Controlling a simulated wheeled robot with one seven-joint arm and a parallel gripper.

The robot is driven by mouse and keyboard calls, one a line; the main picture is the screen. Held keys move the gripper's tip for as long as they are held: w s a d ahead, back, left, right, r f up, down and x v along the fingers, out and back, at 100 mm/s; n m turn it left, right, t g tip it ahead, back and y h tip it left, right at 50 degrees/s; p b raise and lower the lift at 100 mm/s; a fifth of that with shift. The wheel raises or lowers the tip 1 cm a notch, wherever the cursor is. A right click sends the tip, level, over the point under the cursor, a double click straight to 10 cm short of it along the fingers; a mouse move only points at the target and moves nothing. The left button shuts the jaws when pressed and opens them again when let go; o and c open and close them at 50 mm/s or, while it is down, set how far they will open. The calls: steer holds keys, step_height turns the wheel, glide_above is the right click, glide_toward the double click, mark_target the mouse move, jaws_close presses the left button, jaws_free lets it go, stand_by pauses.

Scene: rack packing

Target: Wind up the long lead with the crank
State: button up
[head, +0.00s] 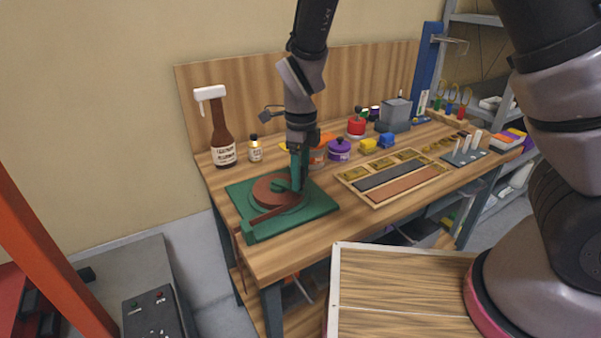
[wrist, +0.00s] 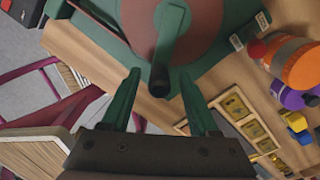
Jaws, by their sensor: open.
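The winder has a green base (head: 319,204) and a round reddish-brown reel (head: 262,189) on the left part of the bench. In the wrist view its green crank arm (wrist: 171,30) ends in a dark upright handle (wrist: 159,82). My gripper (head: 298,186) is over the right side of the reel, pointing down. In the wrist view its two green fingers are apart, with the handle's end showing between their tips; I cannot tell whether they touch it. A brown strip, possibly the lead (head: 238,252), hangs at the bench's left edge. In the head view my gripper hides the handle.
A brown spray bottle (head: 221,135) and a small bottle (head: 255,149) stand behind the winder. An orange jar (head: 317,157), a purple pot (head: 340,150) and a wooden tray (head: 375,199) are to its right. A wood-topped surface (head: 400,290) is in front.

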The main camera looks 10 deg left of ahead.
jaws_close()
stand_by(1.4)
